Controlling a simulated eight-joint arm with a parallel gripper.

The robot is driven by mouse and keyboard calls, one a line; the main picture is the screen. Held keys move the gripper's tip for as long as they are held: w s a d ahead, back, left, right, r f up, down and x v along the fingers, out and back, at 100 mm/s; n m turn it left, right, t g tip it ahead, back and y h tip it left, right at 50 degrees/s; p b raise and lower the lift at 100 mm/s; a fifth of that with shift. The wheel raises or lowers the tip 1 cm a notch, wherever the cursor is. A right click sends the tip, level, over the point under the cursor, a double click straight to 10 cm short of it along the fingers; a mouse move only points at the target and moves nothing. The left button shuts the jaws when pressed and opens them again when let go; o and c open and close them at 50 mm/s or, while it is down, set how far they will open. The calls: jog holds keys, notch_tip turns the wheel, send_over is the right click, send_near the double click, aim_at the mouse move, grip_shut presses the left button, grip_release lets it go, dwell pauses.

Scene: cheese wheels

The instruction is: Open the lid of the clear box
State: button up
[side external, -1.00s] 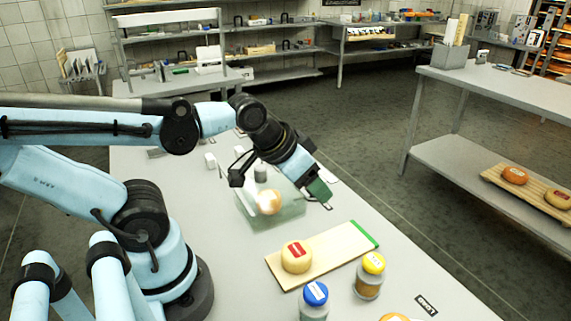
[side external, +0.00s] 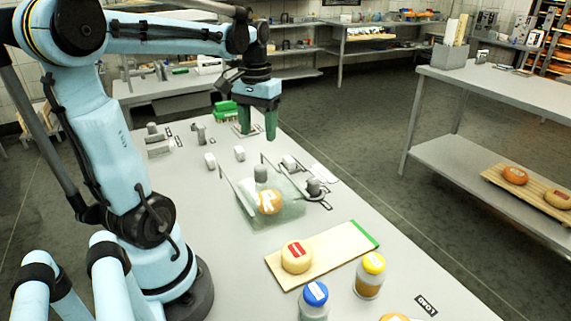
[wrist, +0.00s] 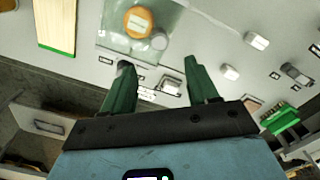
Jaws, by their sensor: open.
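The clear box (side external: 286,215) stands mid-table with an orange cheese wheel (side external: 268,203) bearing a white label inside it. It also shows at the top of the wrist view (wrist: 112,42), with the cheese wheel (wrist: 138,21) seen from above. A grey knob (side external: 261,173) shows at its far side. The lid is too transparent to tell its position. My gripper (side external: 257,131) points down with green fingers, raised beyond the box and apart from it. In the wrist view its fingers (wrist: 157,68) are spread and empty.
A wooden board (side external: 325,252) with a cheese wheel (side external: 296,257) lies in front of the box. A blue-capped jar (side external: 314,300) and a yellow-capped jar (side external: 369,277) stand near it. Thin upright rods flank the box. Small white blocks and a green brush-like object (side external: 226,111) lie farther back.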

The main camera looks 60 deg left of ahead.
aim_at(260, 166)
notch_tip(260, 166, down, 12)
jog(key=shift+r, duration=0.25)
dwell(0.4)
jog(key=shift+c, duration=0.2)
grip_shut()
